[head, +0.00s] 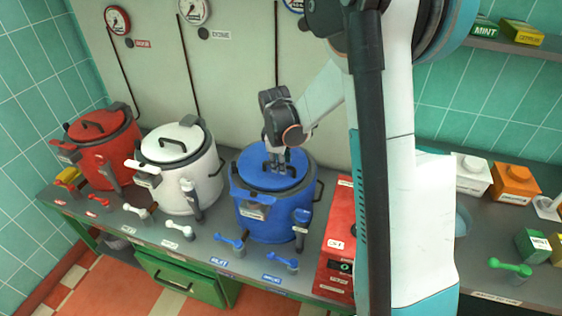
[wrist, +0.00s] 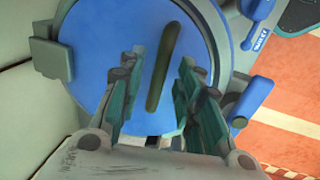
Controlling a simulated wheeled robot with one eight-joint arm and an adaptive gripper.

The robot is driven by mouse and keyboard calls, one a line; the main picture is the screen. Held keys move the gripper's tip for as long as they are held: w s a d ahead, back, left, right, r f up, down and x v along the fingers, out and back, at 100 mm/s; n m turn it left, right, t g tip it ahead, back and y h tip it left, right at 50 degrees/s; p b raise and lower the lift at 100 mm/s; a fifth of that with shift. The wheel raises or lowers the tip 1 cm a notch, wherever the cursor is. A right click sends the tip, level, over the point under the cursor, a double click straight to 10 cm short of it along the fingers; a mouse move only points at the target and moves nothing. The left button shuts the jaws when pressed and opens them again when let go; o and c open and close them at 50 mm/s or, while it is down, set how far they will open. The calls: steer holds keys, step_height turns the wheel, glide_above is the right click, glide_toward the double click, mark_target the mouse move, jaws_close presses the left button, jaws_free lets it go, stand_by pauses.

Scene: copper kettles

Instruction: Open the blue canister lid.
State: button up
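The blue canister (head: 262,222) stands on the counter, with its blue lid (head: 247,172) on top. In the wrist view the round lid (wrist: 100,62) fills the upper middle, with a dark bar handle (wrist: 163,66) across it. My gripper (head: 277,170) points down over the lid's middle. In the wrist view my gripper (wrist: 161,66) is open, with one finger on each side of the handle and visible gaps. I cannot tell how far below the top of the handle the fingertips reach. In the head view the gripper hides the handle.
A white canister (head: 180,180) and a red canister (head: 102,158) stand to the left. A red box (head: 336,245) stands close on the right. Blue levers (head: 230,240) line the counter's front. The wall with gauges (head: 194,10) is behind.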

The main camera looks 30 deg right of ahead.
jaws_close()
steer(key=shift+r, duration=0.1)
